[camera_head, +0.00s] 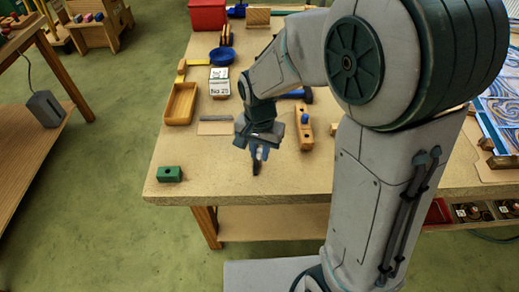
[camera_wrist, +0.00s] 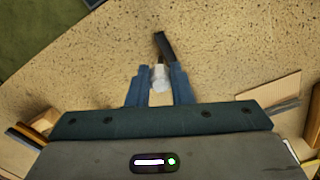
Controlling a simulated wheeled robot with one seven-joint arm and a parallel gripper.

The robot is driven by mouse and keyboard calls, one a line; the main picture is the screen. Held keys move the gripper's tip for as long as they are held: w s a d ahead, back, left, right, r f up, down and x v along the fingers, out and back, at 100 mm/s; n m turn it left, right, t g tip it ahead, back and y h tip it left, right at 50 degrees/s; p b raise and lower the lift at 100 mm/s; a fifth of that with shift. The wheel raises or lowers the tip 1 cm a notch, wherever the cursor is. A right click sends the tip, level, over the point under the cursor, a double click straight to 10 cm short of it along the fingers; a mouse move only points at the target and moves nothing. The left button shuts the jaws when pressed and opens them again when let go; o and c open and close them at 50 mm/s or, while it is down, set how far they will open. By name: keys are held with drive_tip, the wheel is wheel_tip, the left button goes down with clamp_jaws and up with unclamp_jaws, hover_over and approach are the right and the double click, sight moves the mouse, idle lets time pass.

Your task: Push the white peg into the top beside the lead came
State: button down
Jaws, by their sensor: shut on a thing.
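My gripper (camera_head: 261,151) hangs over the front part of the pale speckled worktop (camera_head: 290,174). In the wrist view its two blue fingers (camera_wrist: 159,76) are shut on the white peg (camera_wrist: 160,84). The peg shows pale between the fingers; its lower end is hard to make out. A short dark strip (camera_wrist: 165,47) shows just beyond the fingertips; I cannot tell whether it touches the peg or the top. A thin grey strip, perhaps the lead came (camera_head: 216,118), lies left of my gripper by a flat tan piece (camera_head: 215,129).
A green block (camera_head: 169,174) sits near the front left corner. A wooden block with a blue knob (camera_head: 304,128) stands right of my gripper. A blue patterned panel (camera_head: 503,112) is at right.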

drive_tip(key=shift+f+b, duration=0.45)
drive_tip(key=shift+f, duration=0.2)
drive_tip(key=c, duration=1.2)
unclamp_jaws()
wheel_tip(320, 180, up, 14)
drive_tip(key=s+d+f+n+t, duration=0.3)
drive_tip(key=s+d+n, duration=0.1)
drive_tip(key=s+d, duration=0.8)
drive_tip(key=shift+f+n, duration=0.2)
drive_tip(key=shift+n, duration=0.2)
